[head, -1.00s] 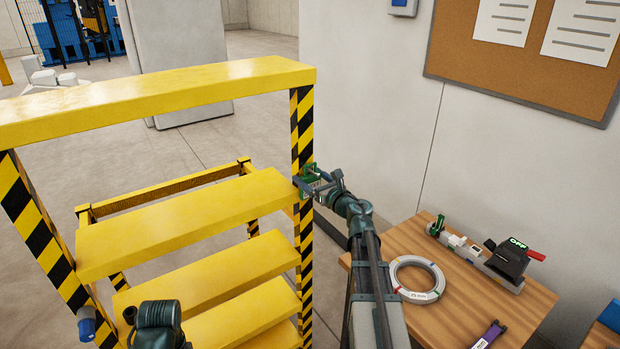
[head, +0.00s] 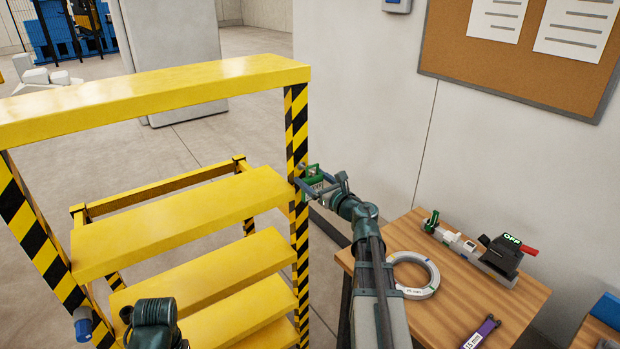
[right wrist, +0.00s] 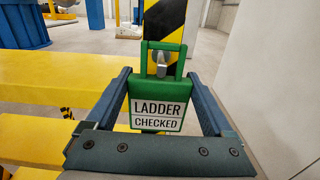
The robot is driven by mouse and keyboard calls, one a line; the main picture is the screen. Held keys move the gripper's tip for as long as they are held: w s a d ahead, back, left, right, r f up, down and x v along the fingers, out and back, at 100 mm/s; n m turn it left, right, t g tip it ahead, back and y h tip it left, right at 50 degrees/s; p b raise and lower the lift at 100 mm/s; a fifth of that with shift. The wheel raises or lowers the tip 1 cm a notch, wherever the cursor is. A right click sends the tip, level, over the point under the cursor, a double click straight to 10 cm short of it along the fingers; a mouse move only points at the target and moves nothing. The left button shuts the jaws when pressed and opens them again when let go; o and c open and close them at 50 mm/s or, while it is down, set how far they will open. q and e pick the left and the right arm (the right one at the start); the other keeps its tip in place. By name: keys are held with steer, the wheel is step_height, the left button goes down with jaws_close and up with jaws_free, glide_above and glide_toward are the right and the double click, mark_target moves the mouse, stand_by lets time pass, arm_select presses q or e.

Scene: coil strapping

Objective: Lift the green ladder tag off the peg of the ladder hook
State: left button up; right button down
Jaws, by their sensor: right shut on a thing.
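The green ladder tag (right wrist: 157,108), marked "LADDER CHECKED", is between the fingers of my right gripper (right wrist: 157,84), which is shut on it. In the right wrist view the tag hangs upright, and the grey peg of the ladder hook (right wrist: 160,66) shows within its top loop. I cannot tell whether the loop still rests on the peg. In the head view the tag (head: 312,171) and my right gripper (head: 312,184) are close beside the striped right post (head: 297,140). My left gripper is not in view; only part of my left arm shows at the bottom.
The yellow ladder steps (head: 170,222) fill the left side. A wall with a cork board (head: 510,85) stands behind.

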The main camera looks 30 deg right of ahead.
steer(key=shift+s+r, duration=0.15)
steer(key=shift+s, duration=0.9)
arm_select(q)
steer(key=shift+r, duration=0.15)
arm_select(e)
steer(key=s, duration=0.6)
steer(key=shift+d, duration=0.3)
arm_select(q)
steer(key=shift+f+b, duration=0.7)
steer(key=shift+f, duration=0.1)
arm_select(e)
steer(key=shift+f, duration=0.8)
